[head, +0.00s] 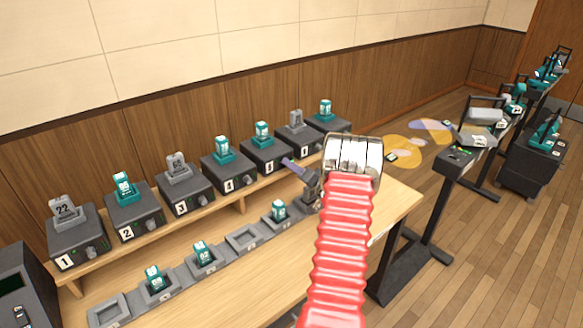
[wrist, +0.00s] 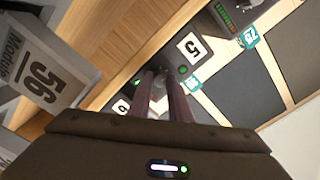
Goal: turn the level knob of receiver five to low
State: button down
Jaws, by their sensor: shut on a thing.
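Receiver five (head: 262,150) is a dark box on the raised shelf, with a teal module standing in its top. Its white number plate (wrist: 195,49) reads 5 in the wrist view, and a green light (wrist: 183,69) glows beside it. My gripper (head: 285,162) reaches to the lower right of its front face. In the wrist view my gripper (wrist: 164,82) has its two long purplish fingers around the small level knob, shut on it. The fingers hide most of the knob, so its pointer and setting cannot be read.
Similar receivers stand along the shelf on both sides, such as receiver four (head: 222,172). A lower row of charging trays (head: 243,238) holds several teal modules. A grey module marked 56 (wrist: 42,70) is close to my gripper in the wrist view. Open wooden floor (head: 470,260) lies right.

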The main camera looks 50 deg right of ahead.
jog(key=n, duration=1)
jog(key=shift+a+f, duration=0.15)
jog(key=shift+f, duration=0.25)
jog(key=shift+n, duration=0.3)
jog(key=c, duration=2.1)
grip_release()
jog(key=shift+o, duration=0.9)
jog(key=shift+r, duration=0.2)
jog(key=shift+s, duration=0.1)
jog(key=v, duration=1.3)
jog(key=shift+s, duration=0.3)
